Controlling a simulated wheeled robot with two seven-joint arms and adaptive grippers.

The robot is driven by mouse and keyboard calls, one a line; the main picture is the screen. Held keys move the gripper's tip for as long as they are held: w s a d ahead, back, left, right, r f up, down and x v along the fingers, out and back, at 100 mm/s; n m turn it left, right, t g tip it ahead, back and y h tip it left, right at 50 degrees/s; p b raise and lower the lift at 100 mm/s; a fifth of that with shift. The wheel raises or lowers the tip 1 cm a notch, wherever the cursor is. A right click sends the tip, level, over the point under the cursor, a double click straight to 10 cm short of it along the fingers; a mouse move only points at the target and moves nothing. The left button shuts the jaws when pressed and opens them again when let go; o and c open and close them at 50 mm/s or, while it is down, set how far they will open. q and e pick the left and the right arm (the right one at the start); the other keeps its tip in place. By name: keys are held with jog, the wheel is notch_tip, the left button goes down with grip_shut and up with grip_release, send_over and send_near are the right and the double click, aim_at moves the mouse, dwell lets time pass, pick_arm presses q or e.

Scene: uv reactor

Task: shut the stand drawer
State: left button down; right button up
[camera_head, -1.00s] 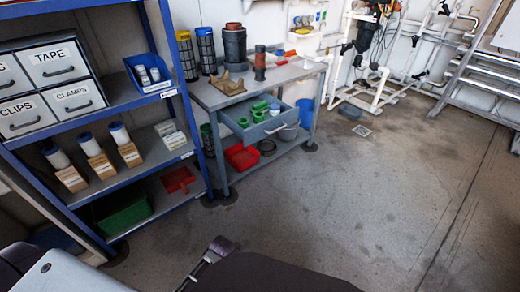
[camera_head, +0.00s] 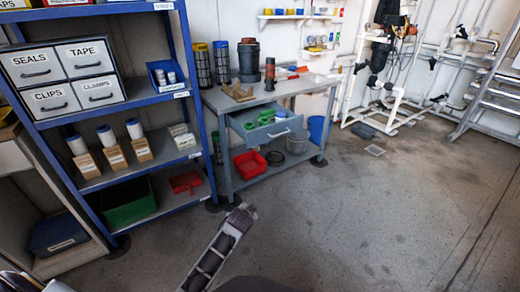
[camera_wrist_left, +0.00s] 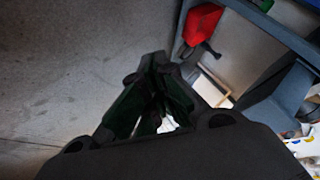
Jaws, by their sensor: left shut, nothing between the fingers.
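The stand drawer (camera_head: 268,131) is a grey-blue drawer under the top of the grey stand (camera_head: 228,174) in the head view. It is pulled out, with a pale handle (camera_head: 279,133) on its front and green items (camera_head: 252,122) inside. My left gripper (camera_wrist_left: 152,62) is shut and empty in the left wrist view, above the floor. In the head view, a slim grey and dark part of my arm (camera_head: 222,246) reaches up from the bottom centre, in front of the stand and apart from the drawer. My right gripper is not seen.
A blue shelf rack (camera_head: 196,90) stands left of the stand, with labelled boxes. A red bin (camera_head: 249,163) sits on the stand's lower shelf. White pipes (camera_head: 392,112) and metal steps (camera_head: 482,88) stand at the back right. The floor (camera_head: 390,210) in front is clear.

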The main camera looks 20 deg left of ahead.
pick_arm(q)
jog(key=w+r+m+t+b, duration=0.3)
jog(key=w+r+m+t, duration=0.5)
jog(key=w+r+m, duration=0.3)
jog(key=w+r, duration=0.3)
jog(key=r, duration=0.2)
jog(key=shift+w+a+r+t+b, duration=0.2)
jog(key=shift+a+r+t+b, duration=0.1)
jog(key=shift+r+b, duration=0.1)
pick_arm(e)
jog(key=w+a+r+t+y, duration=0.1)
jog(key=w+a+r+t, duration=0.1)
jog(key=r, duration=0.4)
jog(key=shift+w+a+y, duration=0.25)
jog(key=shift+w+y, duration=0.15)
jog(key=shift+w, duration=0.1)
